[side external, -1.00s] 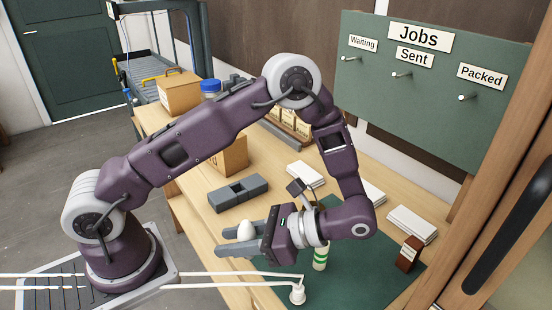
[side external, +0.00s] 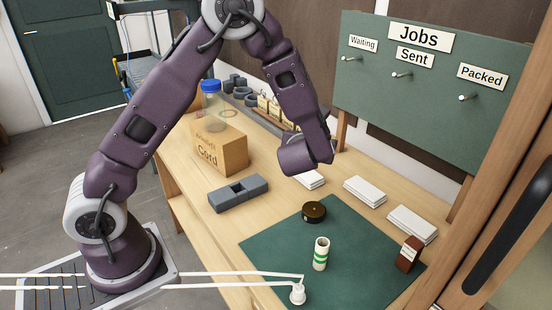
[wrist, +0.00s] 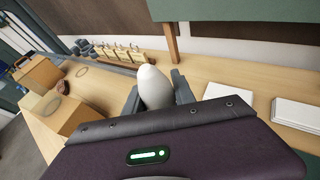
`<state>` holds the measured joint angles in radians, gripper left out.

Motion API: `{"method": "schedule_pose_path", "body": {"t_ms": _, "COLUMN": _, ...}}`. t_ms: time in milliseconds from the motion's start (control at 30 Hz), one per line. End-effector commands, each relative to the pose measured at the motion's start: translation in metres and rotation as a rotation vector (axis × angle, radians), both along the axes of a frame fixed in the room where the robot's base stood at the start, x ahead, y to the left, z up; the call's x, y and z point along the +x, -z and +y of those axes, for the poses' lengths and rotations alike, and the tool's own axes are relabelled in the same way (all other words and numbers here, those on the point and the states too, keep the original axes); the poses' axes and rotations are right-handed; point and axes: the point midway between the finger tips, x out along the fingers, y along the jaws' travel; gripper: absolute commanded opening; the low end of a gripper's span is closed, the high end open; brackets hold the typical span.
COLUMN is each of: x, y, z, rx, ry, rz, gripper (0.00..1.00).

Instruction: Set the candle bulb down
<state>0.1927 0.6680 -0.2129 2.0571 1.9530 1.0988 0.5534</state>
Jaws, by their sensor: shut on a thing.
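The candle bulb (wrist: 155,88) is white and egg-shaped. In the wrist view it stands up between the two grey fingers of my gripper (wrist: 157,100), which is shut on it. The bulb's lower part is hidden behind the gripper body. In the side view the gripper and bulb are hidden behind my wrist, which is raised over the back part of the wooden bench (side external: 285,185). A dark grey block (side external: 238,193) with a square recess lies on the bench, with no bulb seen in it.
A cord carton (side external: 220,150) and white stacks (side external: 365,189) stand around. Bench between block and mat is clear.

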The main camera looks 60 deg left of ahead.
Motion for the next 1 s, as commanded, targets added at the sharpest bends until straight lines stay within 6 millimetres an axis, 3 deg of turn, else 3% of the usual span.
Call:
{"method": "schedule_pose_path", "body": {"t_ms": 233, "x": 0.039, "y": 0.022, "z": 0.097, "rx": 0.001, "ry": -0.142, "rz": -0.001, "gripper": 0.00}}
{"method": "schedule_pose_path", "body": {"t_ms": 400, "x": 0.052, "y": 0.038, "z": 0.183, "rx": 0.002, "ry": -0.255, "rz": -0.002, "gripper": 0.00}}
{"method": "schedule_pose_path", "body": {"t_ms": 500, "x": 0.053, "y": 0.043, "z": 0.220, "rx": 0.001, "ry": -0.295, "rz": -0.002, "gripper": 0.00}}
{"method": "schedule_pose_path", "body": {"t_ms": 667, "x": 0.052, "y": 0.054, "z": 0.245, "rx": 0.001, "ry": -0.319, "rz": 0.002, "gripper": 0.00}}
{"method": "schedule_pose_path", "body": {"t_ms": 800, "x": 0.052, "y": 0.089, "z": 0.246, "rx": -0.001, "ry": -0.321, "rz": 0.004, "gripper": 0.00}}
{"method": "schedule_pose_path", "body": {"t_ms": 1000, "x": 0.053, "y": 0.117, "z": 0.245, "rx": 0.000, "ry": -0.320, "rz": 0.000, "gripper": 0.00}}
